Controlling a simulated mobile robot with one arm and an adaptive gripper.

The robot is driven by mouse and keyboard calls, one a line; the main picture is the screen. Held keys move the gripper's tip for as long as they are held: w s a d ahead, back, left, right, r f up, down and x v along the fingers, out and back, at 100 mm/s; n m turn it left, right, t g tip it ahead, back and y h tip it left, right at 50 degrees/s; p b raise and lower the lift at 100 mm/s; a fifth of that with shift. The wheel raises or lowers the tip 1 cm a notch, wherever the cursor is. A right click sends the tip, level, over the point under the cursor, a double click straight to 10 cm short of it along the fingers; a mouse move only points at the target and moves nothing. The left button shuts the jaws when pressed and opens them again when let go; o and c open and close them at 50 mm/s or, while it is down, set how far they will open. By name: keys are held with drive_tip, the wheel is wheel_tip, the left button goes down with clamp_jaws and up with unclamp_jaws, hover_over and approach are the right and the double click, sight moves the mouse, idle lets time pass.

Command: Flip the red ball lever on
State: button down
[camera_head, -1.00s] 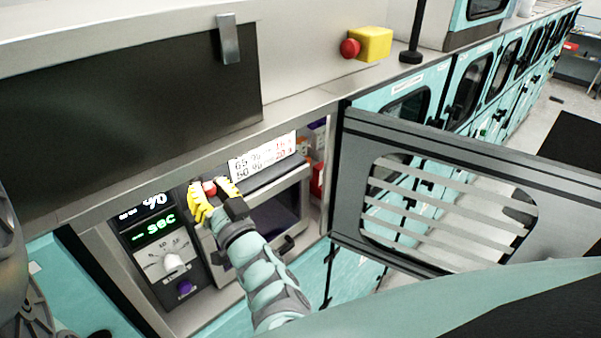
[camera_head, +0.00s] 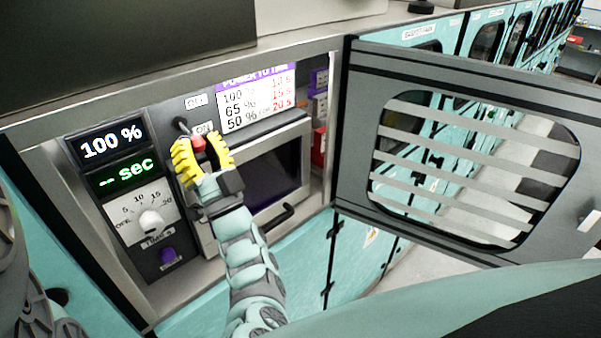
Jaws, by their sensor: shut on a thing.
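The red ball lever (camera_head: 198,142) is on the dark control panel, between the white OFF label (camera_head: 196,101) and the ON label (camera_head: 202,128) and the oven door below. Its dark stem runs from the upper left down to the ball, so the ball sits at the lower end, by ON. My gripper (camera_head: 200,148) has its yellow fingers closed around the ball from both sides, and they hide part of it. The upper display (camera_head: 111,140) is lit and reads 100 %. The green display (camera_head: 123,178) reads "-- sec".
A white timer knob (camera_head: 151,221) and a purple button (camera_head: 168,255) are left of my gripper. The small oven door (camera_head: 262,180) is behind it. A large grey door (camera_head: 362,130) with a slatted window stands open at right. A power chart (camera_head: 256,97) hangs above.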

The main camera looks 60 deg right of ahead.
idle(0.3)
drive_tip(key=c, duration=0.6)
unclamp_jaws()
drive_tip(key=shift+c, duration=0.2)
drive_tip(key=v, duration=1.2)
